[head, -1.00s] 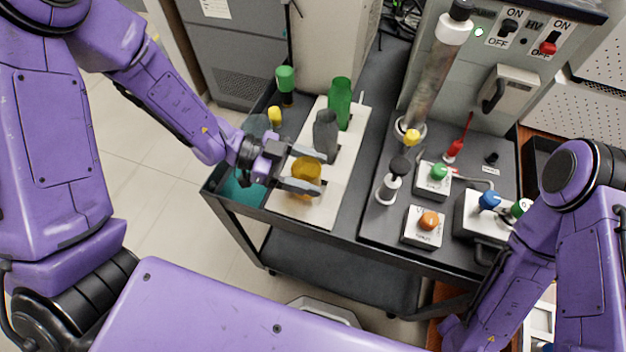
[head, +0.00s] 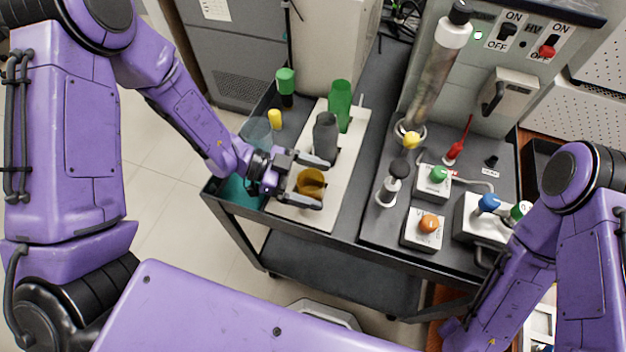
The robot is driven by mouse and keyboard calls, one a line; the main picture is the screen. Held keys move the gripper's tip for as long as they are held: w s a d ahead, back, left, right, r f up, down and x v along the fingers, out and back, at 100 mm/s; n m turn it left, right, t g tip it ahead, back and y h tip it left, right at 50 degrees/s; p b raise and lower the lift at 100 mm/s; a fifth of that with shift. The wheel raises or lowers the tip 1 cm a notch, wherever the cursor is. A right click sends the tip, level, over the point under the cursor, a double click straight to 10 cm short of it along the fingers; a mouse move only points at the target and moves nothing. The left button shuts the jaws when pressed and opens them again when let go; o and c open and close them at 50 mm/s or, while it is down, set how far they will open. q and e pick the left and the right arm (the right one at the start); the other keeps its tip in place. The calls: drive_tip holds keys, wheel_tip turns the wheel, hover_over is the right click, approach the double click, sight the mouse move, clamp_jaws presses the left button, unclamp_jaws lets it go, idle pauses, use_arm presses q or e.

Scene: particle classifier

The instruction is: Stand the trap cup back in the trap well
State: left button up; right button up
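An amber cup (head: 311,183), apparently the trap cup, is at the near end of the pale rack board (head: 345,170) on the cart's left side. It looks upright or nearly so, with its open top facing up. My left gripper (head: 314,181) is around it, one finger on the far side and one on the near side. The fingers look spread wider than the cup. The cup's base and any well under it are hidden, so I cannot tell how it is seated. My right gripper is out of view; only its arm shows at the right.
A grey cup (head: 325,137) and a green cup (head: 340,103) stand behind the amber one on the same board. A green-capped bottle (head: 286,86) and a yellow-topped item (head: 274,119) are at the left. Right of the board stand a tilted column (head: 437,75) and button boxes (head: 423,230).

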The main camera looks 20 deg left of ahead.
use_arm(q)
drive_tip(key=shift+a+r, duration=0.15)
drive_tip(key=shift+r, duration=0.1)
drive_tip(key=v, duration=0.6)
drive_tip(key=shift+a, duration=0.2)
drive_tip(key=shift+s+a+r, duration=0.1)
drive_tip(key=shift+a+r, duration=0.05)
drive_tip(key=shift+a, duration=0.25)
drive_tip(key=shift+r, duration=0.1)
idle(0.5)
